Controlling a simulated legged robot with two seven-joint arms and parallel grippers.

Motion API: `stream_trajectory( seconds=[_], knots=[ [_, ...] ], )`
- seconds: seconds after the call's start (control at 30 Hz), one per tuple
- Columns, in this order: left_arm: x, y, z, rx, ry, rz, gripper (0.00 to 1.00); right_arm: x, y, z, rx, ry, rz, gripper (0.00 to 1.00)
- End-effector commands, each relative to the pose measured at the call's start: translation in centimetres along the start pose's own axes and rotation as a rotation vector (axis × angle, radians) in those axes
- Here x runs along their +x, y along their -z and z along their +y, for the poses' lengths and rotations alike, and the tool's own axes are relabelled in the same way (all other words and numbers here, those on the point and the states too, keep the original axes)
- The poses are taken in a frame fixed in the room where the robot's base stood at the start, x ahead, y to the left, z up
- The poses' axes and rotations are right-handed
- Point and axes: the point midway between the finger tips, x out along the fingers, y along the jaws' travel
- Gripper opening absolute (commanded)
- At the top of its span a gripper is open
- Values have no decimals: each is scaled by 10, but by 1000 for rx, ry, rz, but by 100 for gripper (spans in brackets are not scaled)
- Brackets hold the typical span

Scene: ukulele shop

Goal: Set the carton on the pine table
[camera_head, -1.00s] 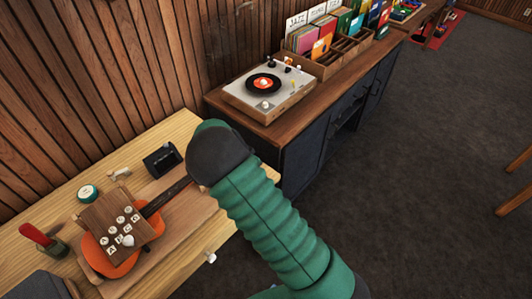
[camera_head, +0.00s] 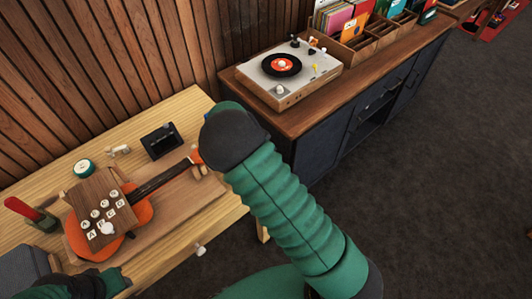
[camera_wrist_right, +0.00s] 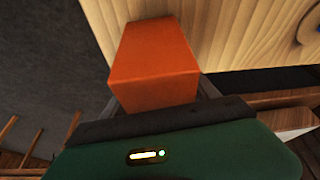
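The carton is a plain orange box (camera_wrist_right: 155,65) in the right wrist view. My right gripper (camera_wrist_right: 158,100) is shut on its near end, with dark fingers along its sides. The pine table (camera_wrist_right: 225,25) lies beyond the carton there; I cannot tell the gap between them. In the head view the pine table (camera_head: 185,115) is at left, and my right arm reaches over its right end, hiding the gripper and most or all of the carton. Green and dark parts of my left arm show at the bottom left; its fingers cannot be made out.
On the table are an orange ukulele (camera_head: 138,215) under a brown lettered board (camera_head: 97,205), a black box (camera_head: 161,141), a green-rimmed tin (camera_head: 84,168) and a red-handled tool (camera_head: 30,212). A turntable (camera_head: 290,72) stands on the dark cabinet (camera_head: 318,150). Bare wood shows along the table's back.

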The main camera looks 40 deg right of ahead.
Motion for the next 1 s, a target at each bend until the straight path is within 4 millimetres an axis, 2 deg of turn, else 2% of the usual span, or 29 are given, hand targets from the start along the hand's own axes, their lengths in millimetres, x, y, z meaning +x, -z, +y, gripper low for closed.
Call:
stream_trajectory(
  seconds=[0.4, 0.57, 0.7, 0.8, 0.9, 1.0],
  knots=[
    [-1, 0, 0, -1, 0, 0, 36, -7, 0, -1, -2, 3, 1, 77],
    [-3, 1, 0, -1, 0, 0, 36, -40, 1, -2, -2, 6, -1, 77],
    [-5, 1, 0, -1, 0, 0, 36, -79, 0, -2, -3, 7, -1, 77],
    [-7, 2, 0, 0, 0, 0, 36, -101, 0, -2, -3, 5, 0, 77],
    [-8, 2, 0, 0, 0, 0, 36, -115, 0, -2, -3, 3, 0, 77],
    [-8, 2, 0, -1, 0, 0, 36, -120, -4, 4, -29, 3, -19, 77]
  ],
)
